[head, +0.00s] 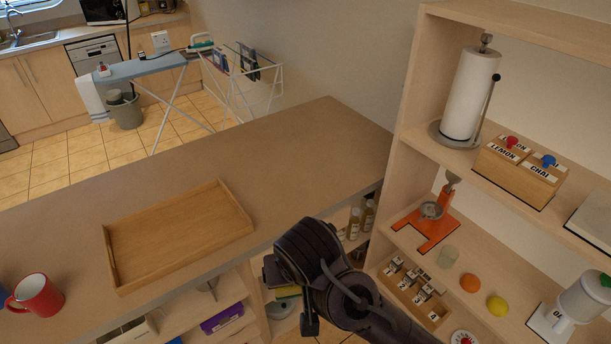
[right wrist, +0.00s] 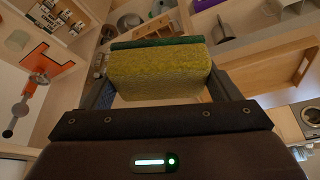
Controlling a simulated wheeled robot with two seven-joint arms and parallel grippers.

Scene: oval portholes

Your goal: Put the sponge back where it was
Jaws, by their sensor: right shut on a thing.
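The sponge (right wrist: 158,72) is a yellow block with a dark green layer along its far side. In the right wrist view it sits between the two fingers of my right gripper (right wrist: 158,82), which is shut on it. In the head view, my right gripper (head: 290,288) is in front of the counter's open shelves, below the worktop edge. A small yellow-green patch of the sponge (head: 288,291) shows there; the dark wrist hides much of the gripper. My left gripper is not in view.
A wooden tray (head: 180,232) and a red mug (head: 37,294) stand on the counter (head: 300,150). Bottles (head: 361,218) stand on a shelf under it. At right, a shelf unit holds a paper roll (head: 470,95), an orange stand (head: 428,226), fruit and boxes. The counter's far end is clear.

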